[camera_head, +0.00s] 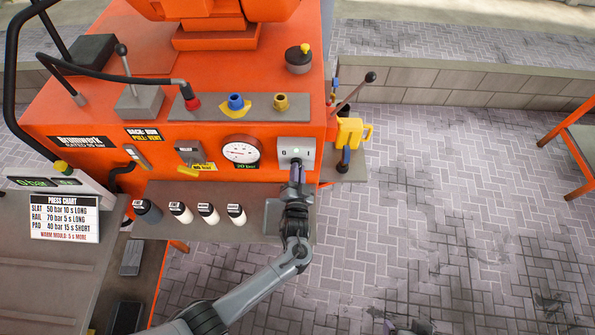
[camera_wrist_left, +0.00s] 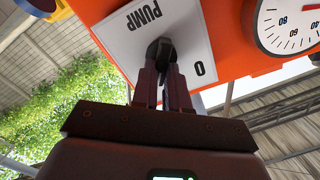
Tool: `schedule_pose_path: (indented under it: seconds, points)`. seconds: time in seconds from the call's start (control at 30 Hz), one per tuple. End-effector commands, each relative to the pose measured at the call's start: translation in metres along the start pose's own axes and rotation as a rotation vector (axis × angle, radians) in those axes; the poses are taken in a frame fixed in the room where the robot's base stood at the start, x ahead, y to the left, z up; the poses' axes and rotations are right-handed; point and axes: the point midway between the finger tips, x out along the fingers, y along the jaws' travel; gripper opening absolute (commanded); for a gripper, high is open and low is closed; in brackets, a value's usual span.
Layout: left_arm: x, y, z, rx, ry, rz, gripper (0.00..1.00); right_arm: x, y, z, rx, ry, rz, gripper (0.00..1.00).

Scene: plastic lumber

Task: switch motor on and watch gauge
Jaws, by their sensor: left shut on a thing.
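A grey-white switch plate (camera_head: 295,151) is on the front of the orange machine. In the left wrist view the plate (camera_wrist_left: 125,40) reads PUMP, with a 0 beside its black knob (camera_wrist_left: 160,50). My left gripper (camera_head: 297,172) is shut on this knob, its fingers on either side; they hide part of it. The round white gauge (camera_head: 240,150) is just left of the switch, with a red needle whose exact reading is too small to tell. Part of the gauge (camera_wrist_left: 292,27) shows in the left wrist view, needle out of sight. My right gripper is not in view.
Several labelled white and dark cylinders (camera_head: 207,213) stand on the shelf below the panel. Hoses and coloured fittings (camera_head: 237,102) are above. A yellow part (camera_head: 352,133) and lever are to the right. A press chart (camera_head: 64,218) is at left. Paved floor at right is open.

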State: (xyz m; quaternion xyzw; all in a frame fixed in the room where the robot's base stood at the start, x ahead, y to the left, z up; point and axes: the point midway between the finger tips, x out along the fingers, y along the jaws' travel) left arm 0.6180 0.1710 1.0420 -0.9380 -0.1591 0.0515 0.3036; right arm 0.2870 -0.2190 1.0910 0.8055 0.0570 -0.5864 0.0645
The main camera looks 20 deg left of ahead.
Motion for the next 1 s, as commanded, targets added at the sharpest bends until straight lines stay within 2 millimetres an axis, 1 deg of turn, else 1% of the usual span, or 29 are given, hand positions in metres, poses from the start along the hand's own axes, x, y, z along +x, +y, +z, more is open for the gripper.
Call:
schedule_pose_path:
  seconds: [0.23, 0.27, 0.4, 0.43, 0.77, 0.87, 1.0]
  points:
    - [0.000, 0.000, 0.000, 0.002, 0.001, 0.000, 0.00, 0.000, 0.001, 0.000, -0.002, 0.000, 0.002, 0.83]
    - [0.000, 0.000, 0.000, 0.002, 0.001, 0.000, 0.17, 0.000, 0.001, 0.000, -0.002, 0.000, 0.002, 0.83]
    - [0.000, 0.000, 0.000, 0.002, 0.001, 0.000, 0.38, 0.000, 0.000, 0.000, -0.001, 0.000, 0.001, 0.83]
    - [0.000, 0.000, 0.000, 0.001, 0.001, 0.000, 0.39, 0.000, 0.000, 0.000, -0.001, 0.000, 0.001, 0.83]
    - [-0.003, 0.000, 0.000, 0.000, 0.000, 0.001, 0.39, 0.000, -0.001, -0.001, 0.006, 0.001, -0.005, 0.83]
    - [-0.011, 0.001, 0.001, 0.000, 0.000, 0.002, 0.39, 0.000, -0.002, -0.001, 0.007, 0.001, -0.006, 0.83]
    - [-0.030, 0.000, 0.001, -0.001, -0.002, 0.001, 0.39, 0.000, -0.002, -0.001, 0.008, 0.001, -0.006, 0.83]
